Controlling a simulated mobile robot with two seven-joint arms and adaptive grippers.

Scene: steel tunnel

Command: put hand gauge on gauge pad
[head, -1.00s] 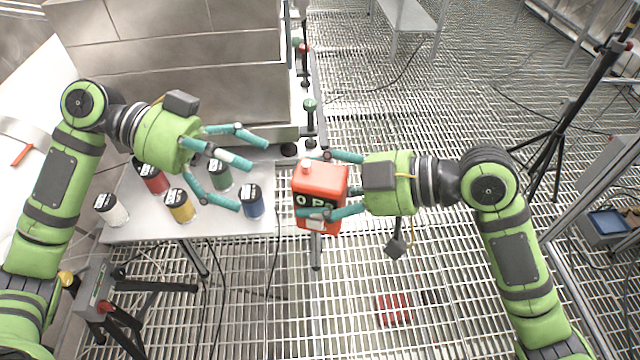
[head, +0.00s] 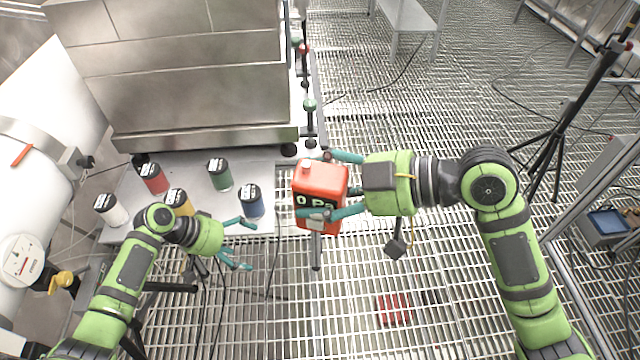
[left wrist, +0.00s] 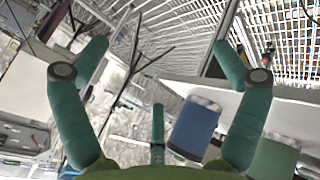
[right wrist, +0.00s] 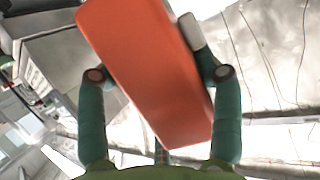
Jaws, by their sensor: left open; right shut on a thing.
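The hand gauge (head: 309,178) is an orange-red box with a small cap and a dark display with white characters. My right gripper (head: 318,186) is shut on it, a finger on each side, and holds it upright in the air right of the steel table. Its orange side fills the middle of the right wrist view (right wrist: 150,75). My left gripper (head: 244,245) is open and empty near the table's front edge, below the blue-labelled jar. I cannot identify the gauge pad for sure; a red patch (head: 394,309) shows low down at the grating.
Several dark-lidded jars stand on the steel table (head: 230,226): white (head: 112,211), red (head: 154,179), yellow (head: 179,202), green (head: 220,175) and blue (head: 251,203). A white pipe with a dial (head: 20,261) is at left. A tripod (head: 560,130) stands at right. Grating between is mostly open.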

